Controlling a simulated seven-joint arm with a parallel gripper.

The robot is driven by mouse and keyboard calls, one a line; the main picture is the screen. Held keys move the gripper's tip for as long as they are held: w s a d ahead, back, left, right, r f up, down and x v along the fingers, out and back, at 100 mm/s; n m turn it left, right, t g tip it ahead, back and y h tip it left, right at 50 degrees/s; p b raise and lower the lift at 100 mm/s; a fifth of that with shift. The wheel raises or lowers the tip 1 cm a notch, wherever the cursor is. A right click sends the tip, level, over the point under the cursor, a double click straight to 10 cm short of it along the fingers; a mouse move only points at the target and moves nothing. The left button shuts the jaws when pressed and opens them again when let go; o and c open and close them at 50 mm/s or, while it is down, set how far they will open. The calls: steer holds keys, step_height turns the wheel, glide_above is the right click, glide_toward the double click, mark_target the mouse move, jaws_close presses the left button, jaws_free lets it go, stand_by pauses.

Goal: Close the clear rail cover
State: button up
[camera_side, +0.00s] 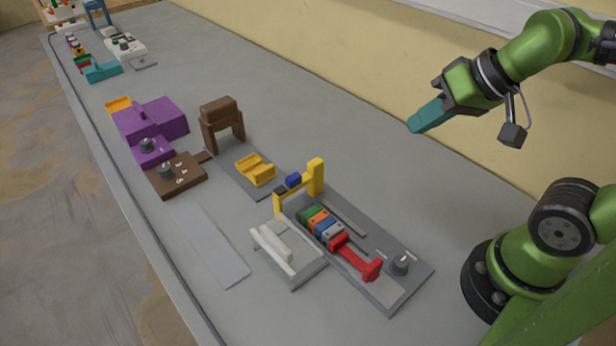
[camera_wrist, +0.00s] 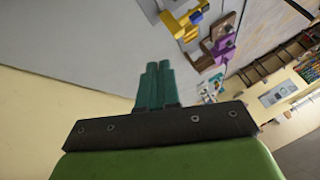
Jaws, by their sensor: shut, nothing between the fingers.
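A grey rail base (camera_side: 392,296) lies at the front centre of the bench in the side view. It carries a row of green, orange, blue and red blocks (camera_side: 322,224) in line. I cannot pick out the clear rail cover for certain. A whitish frame with a bar (camera_side: 275,246) sits beside the row on its left, and the blocks look uncovered from above. My gripper (camera_side: 414,127) is up in the air, behind and right of the rail, well apart from it. Its teal fingers are shut and empty, close together in the wrist view (camera_wrist: 158,68).
A yellow arch (camera_side: 316,177) with a blue block (camera_side: 293,181) stands at the row's far end. A red handle (camera_side: 370,268) and a grey knob (camera_side: 400,264) are at the near end. A pale flat strip (camera_side: 208,245), brown boxes (camera_side: 222,112) and purple boxes (camera_side: 160,118) lie left.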

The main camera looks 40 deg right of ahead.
steer(key=shift+o, duration=1.1)
steer(key=shift+r, duration=0.2)
steer(key=o, duration=0.4)
steer(key=a, duration=0.1)
steer(key=w+a+n, duration=0.1)
steer(key=a+f+g, duration=0.1)
steer(key=shift+w+y, duration=0.3)
steer(key=n+g+h, duration=0.3)
steer(key=g, duration=0.3)
glide_above(276, 238)
step_height(276, 238, down, 16)
steer(key=shift+a+r, duration=0.1)
steer(key=shift+c, duration=0.2)
jaws_close()
